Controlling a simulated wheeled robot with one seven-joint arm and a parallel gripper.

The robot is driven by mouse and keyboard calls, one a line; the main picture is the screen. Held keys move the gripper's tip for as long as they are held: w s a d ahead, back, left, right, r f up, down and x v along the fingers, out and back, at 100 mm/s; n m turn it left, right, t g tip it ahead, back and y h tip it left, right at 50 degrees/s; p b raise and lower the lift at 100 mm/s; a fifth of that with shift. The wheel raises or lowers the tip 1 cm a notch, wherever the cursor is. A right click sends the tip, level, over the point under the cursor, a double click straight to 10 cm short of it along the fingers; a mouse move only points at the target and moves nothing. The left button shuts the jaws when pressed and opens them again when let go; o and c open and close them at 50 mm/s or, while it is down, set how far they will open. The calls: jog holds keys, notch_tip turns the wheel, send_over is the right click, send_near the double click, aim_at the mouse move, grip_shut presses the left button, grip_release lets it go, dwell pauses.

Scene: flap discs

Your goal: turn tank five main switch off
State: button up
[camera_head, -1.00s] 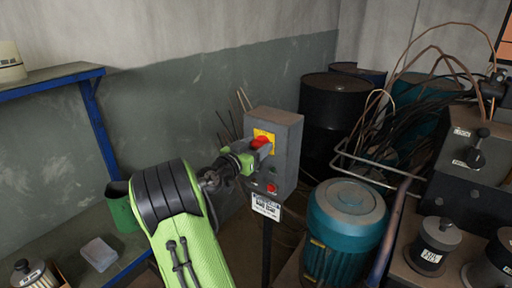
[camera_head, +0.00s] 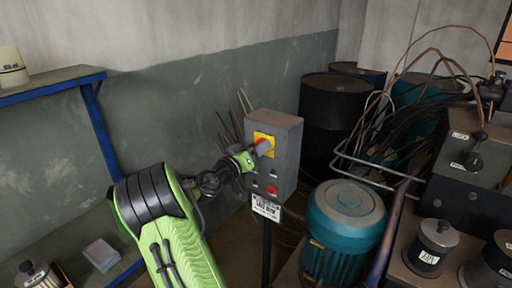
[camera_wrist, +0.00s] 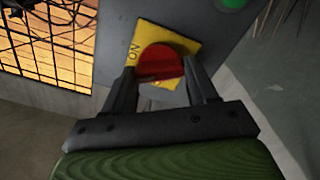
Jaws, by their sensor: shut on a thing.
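The main switch is a red rotary knob (camera_wrist: 160,63) on a yellow plate (camera_head: 267,138), on the front of a grey switch box (camera_head: 288,150) on a post. In the wrist view the plate reads "ON" on its left side. My gripper (camera_head: 264,147) is at the knob, its two dark fingers (camera_wrist: 163,88) on either side of it and shut on it. In the head view the fingers hide most of the knob. The plate looks tilted in the wrist view; I cannot tell the knob's exact setting.
A red button (camera_head: 272,190) sits lower on the box, above a white label (camera_head: 266,208). A teal motor (camera_head: 345,215) stands right of the post, with a black drum (camera_head: 328,115) behind. A blue-edged shelf (camera_head: 50,85) is at the left.

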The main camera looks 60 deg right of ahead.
jog(key=n+p, duration=0.7)
jog(key=n, duration=0.4)
jog(key=shift+w+f, duration=0.1)
jog(key=shift+f, duration=0.05)
jog(key=shift+f+n+p, duration=0.1)
jog(key=shift+n+p, duration=0.25)
jog(key=shift+n, duration=0.05)
jog(key=o, duration=1.1)
jog(key=shift+c, duration=0.2)
jog(key=w+a, duration=0.2)
jog(key=a, duration=1.3)
jog(key=shift+w+a, duration=0.25)
jog(key=shift+a, duration=0.05)
